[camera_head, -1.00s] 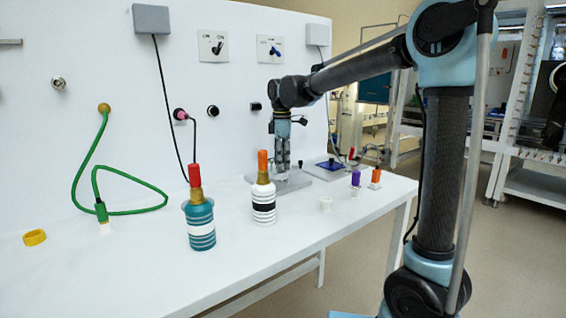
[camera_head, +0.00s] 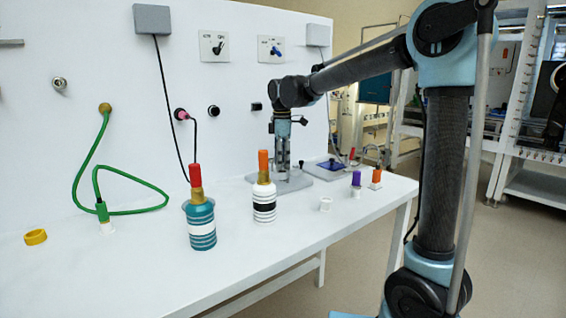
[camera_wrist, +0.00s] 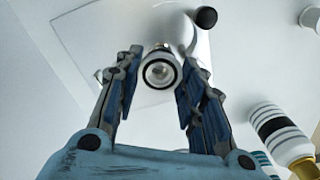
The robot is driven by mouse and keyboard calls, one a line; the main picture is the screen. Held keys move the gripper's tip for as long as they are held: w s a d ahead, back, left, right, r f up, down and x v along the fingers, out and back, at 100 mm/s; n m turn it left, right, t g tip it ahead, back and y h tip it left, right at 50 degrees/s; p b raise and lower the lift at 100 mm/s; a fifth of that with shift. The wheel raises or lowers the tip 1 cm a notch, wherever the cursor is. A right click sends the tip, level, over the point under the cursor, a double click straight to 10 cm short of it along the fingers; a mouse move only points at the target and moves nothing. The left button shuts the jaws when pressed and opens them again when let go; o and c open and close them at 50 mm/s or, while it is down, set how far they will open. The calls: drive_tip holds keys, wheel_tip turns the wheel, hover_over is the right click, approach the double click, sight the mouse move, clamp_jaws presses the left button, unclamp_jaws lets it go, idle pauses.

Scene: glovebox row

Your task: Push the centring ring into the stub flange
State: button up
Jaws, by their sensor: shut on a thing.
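My gripper (camera_head: 283,165) points down over a grey base plate (camera_head: 297,184) at the back of the bench. In the wrist view, my gripper (camera_wrist: 158,75) has its two fingers on either side of a small round piece with a black rim and a pale metallic centre, which I take for the centring ring (camera_wrist: 161,70). The fingers are shut on it. A short metal part shows just beyond the ring, over the grey plate (camera_wrist: 110,40); it may be the stub flange. Whether the ring touches or sits inside it cannot be told.
A white banded bottle (camera_head: 264,204) and a teal banded bottle (camera_head: 199,226) stand left of my gripper. A small white piece (camera_head: 325,204), a purple-topped piece (camera_head: 355,181) and an orange-topped piece (camera_head: 376,177) stand to the right.

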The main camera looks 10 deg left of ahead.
drive_tip(key=shift+w+d+f, duration=0.1)
drive_tip(key=shift+d, duration=0.25)
idle(1.4)
drive_tip(key=shift+a, duration=0.1)
idle(0.6)
